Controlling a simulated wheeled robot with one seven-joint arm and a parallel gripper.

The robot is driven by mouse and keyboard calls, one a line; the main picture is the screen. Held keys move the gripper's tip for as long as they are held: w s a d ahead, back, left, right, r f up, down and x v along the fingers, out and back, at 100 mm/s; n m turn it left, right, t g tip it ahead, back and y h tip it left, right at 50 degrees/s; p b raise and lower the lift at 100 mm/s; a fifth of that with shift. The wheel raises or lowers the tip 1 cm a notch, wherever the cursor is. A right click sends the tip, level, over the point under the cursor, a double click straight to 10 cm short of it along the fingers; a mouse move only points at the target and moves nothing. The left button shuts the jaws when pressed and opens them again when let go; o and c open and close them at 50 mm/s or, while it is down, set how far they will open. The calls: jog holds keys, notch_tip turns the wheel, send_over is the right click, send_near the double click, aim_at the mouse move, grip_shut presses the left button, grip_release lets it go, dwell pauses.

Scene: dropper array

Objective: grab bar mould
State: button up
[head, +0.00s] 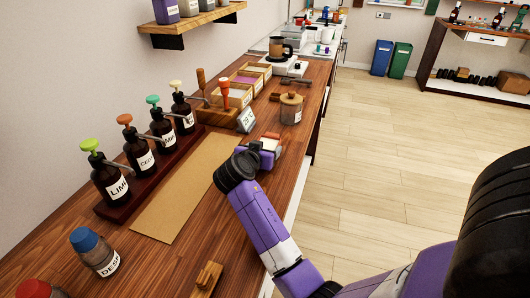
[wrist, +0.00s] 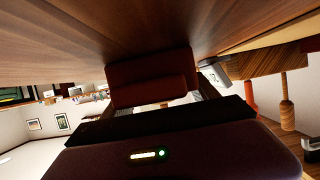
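A reddish-brown block with a rounded bar across it, which looks like the bar mould, sits close before my gripper in the wrist view (wrist: 150,85). In the head view a small reddish piece of it (head: 270,135) shows just past my gripper (head: 268,147), near the counter's right edge. My gripper is low over the counter, with its fingers spread on either side of the block. Whether the fingers touch its sides is not clear. The gripper body hides the rest of the block in the head view.
Several pump bottles (head: 163,128) stand on a dark rack at the left, beside a tan mat (head: 185,190). A lidded jar (head: 291,108) and a small labelled block (head: 246,120) are just beyond my gripper. A wooden piece (head: 208,277) lies at the front.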

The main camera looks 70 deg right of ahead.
jog(key=c, duration=1)
jog(key=shift+r, duration=0.25)
jog(key=shift+r, duration=9.75)
